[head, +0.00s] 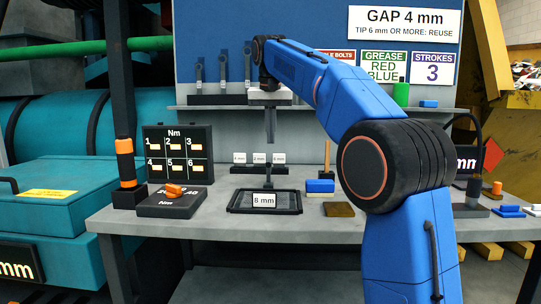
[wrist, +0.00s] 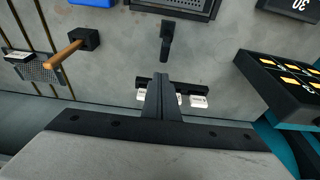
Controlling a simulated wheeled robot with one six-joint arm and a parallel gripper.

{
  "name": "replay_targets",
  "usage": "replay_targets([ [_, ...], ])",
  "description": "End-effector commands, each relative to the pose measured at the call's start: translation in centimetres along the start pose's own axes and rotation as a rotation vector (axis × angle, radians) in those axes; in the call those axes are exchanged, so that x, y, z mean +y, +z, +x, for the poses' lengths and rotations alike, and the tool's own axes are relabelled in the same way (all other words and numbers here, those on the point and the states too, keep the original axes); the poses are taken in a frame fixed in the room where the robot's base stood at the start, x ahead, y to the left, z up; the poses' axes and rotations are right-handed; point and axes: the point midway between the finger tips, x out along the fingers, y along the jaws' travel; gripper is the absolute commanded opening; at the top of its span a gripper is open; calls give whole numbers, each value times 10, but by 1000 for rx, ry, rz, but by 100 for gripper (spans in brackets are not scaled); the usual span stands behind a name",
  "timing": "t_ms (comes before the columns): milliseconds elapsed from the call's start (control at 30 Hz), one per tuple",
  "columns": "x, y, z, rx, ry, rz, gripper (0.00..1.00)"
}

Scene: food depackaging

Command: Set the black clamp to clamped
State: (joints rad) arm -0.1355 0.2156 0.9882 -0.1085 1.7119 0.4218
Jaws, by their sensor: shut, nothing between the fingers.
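A small black upright part that looks like the black clamp (head: 268,177) stands on the bench just behind the black tray (head: 233,208) with the 8 mm label. In the wrist view the same clamp (wrist: 166,42) shows as a dark lever on a short base; whether it is clamped I cannot tell. My gripper (head: 270,141) points down above and behind the clamp in the head view, with its fingers together and empty. In the wrist view my gripper (wrist: 160,76) is apart from the clamp, with bench showing between them.
A rack with white labels (head: 258,158) stands behind the clamp. A wooden-handled tool (head: 327,157) and blue block (head: 320,187) are to the right. A black numbered box (head: 178,154) and an orange-knobbed unit (head: 172,205) are left. A shelf with dark tools (head: 222,70) is behind.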

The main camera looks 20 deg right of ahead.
Motion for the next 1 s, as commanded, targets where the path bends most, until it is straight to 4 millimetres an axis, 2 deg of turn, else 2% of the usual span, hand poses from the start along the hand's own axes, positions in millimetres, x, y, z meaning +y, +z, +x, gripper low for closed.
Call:
replay_targets([
  [367,1,1,68,-2,1,1,0],
  [633,0,30,56,0,0,0,0],
  [1000,0,38,54,-1,0,0,0],
])
